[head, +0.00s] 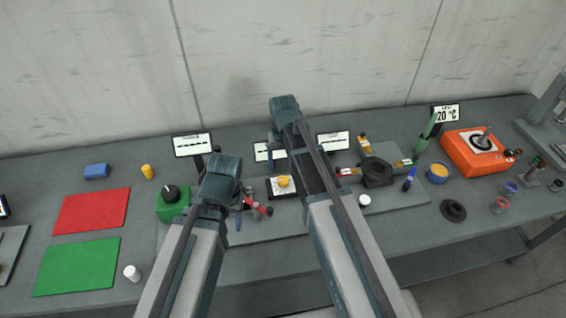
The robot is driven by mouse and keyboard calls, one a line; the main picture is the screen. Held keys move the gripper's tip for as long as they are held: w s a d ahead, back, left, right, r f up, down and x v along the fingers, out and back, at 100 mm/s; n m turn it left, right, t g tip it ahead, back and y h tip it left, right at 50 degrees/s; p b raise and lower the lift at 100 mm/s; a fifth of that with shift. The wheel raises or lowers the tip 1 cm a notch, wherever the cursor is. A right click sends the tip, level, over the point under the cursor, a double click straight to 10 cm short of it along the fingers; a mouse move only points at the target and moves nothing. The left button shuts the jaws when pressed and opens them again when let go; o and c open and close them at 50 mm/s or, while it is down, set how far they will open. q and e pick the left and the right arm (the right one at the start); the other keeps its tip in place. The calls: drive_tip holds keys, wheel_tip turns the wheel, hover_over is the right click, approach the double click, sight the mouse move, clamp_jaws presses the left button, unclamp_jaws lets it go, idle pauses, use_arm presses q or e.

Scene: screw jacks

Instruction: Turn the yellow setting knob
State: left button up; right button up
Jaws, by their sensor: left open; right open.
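The yellow setting knob (283,181) is a small round yellow knob on a white-faced plate (273,192), near the middle of the bench in the head view. My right gripper (272,152) hangs behind the knob, partly hidden by my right arm, and looks apart from it. My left gripper (243,208) is low to the left of the knob, beside small red and grey parts (260,211). It is small and partly covered by my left arm. Both grippers are open, and I see nothing held. The right edge of the plate is close to my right forearm.
A green box with a black knob (172,202) stands left of my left arm. Right of my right arm are a dark round hub with handles (377,173), a white cap (365,201) and an orange joystick box (475,150). Display cards stand behind.

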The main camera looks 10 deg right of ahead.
use_arm(q)
wheel_tip(320, 180, up, 6)
drive_tip(key=p, duration=0.5)
use_arm(e)
wheel_tip(320, 180, up, 6)
drive_tip(key=shift+s, duration=0.1)
